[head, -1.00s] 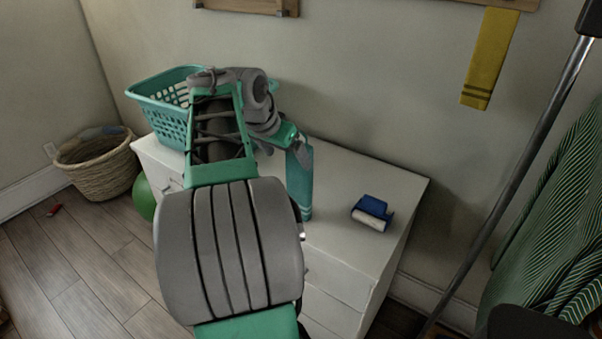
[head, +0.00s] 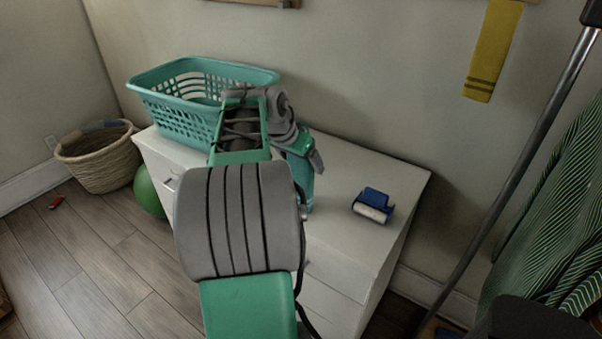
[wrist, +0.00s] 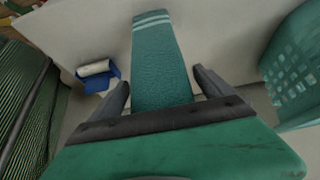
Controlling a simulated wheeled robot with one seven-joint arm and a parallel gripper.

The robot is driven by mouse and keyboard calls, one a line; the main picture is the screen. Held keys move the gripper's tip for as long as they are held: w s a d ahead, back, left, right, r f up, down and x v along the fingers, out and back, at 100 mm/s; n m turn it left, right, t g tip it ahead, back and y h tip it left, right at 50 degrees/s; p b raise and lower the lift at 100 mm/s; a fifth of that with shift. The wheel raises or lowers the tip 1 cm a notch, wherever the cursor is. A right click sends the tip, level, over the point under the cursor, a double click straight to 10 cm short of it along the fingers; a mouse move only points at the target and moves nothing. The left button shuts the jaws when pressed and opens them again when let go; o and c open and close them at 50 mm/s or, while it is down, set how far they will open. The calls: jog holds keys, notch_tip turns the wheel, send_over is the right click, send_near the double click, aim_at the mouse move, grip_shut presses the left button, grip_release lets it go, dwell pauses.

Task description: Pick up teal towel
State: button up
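The teal towel (head: 308,190) lies on the white dresser top, mostly hidden behind my arm in the head view. In the wrist view the towel (wrist: 160,62) is a long folded strip with pale stripes at its far end. My gripper (wrist: 161,78) is open, with one finger to each side of the towel's near part. I cannot tell whether the fingers reach down to the towel's level. In the head view my gripper (head: 316,160) is over the towel.
A teal laundry basket (head: 180,125) stands on the dresser (head: 345,235) at the left. A blue lint roller (head: 374,204) lies to the right. A yellow towel (head: 493,50) hangs on the wall. A wicker basket (head: 98,165) and green ball (head: 148,192) are on the floor.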

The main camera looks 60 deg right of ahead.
jog(key=shift+r, duration=0.1)
jog(key=c, duration=1.7)
